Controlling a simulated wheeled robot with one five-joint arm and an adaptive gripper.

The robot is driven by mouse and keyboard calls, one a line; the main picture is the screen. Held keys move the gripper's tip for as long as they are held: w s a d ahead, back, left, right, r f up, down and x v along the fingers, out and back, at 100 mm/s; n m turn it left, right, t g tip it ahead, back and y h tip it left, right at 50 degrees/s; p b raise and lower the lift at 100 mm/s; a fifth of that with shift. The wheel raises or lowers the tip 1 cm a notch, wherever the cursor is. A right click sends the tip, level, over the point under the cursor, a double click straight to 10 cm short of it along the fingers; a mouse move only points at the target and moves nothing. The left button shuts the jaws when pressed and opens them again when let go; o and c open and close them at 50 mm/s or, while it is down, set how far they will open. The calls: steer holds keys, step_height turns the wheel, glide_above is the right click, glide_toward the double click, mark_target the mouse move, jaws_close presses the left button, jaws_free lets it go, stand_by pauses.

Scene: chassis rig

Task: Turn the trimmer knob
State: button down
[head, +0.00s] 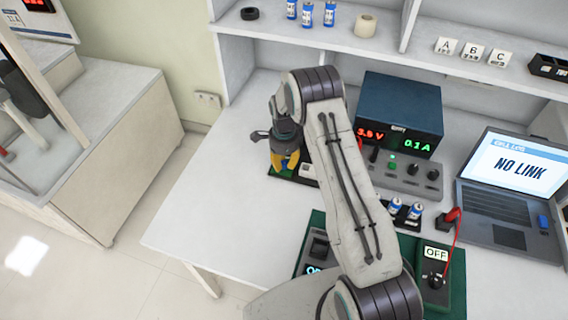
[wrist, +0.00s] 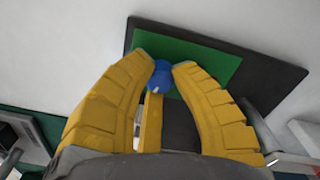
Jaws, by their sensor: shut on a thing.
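The trimmer knob, a small round blue knob with a white mark, shows in the wrist view (wrist: 161,76) between my fingertips. It is over a green board (wrist: 205,62) with a dark border. My gripper (wrist: 165,68) has its yellow fingers shut on the blue knob from both sides. A yellow bar-like part (wrist: 150,122) shows between the fingers, below the knob.
A blue power supply (head: 400,105) reading 3.5 V and 0.1 A stands right of my arm. A laptop (head: 515,180) shows NO LINK. A green mat (head: 458,285) holds a switch box marked OFF. The white bench (head: 215,220) is clear at front left.

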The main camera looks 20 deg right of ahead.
mark_target(285, 162)
steer(key=shift+f+n+b, duration=0.25)
steer(key=shift+n+b, duration=0.35)
steer(key=shift+b, duration=0.1)
steer(key=shift+r+n, duration=0.15)
steer(key=shift+n, duration=0.15)
steer(key=c, duration=1)
jaws_free()
steer(key=shift+d, duration=0.1)
steer(key=shift+c, duration=0.2)
steer(key=shift+r, duration=0.1)
step_height(285, 162, up, 12)
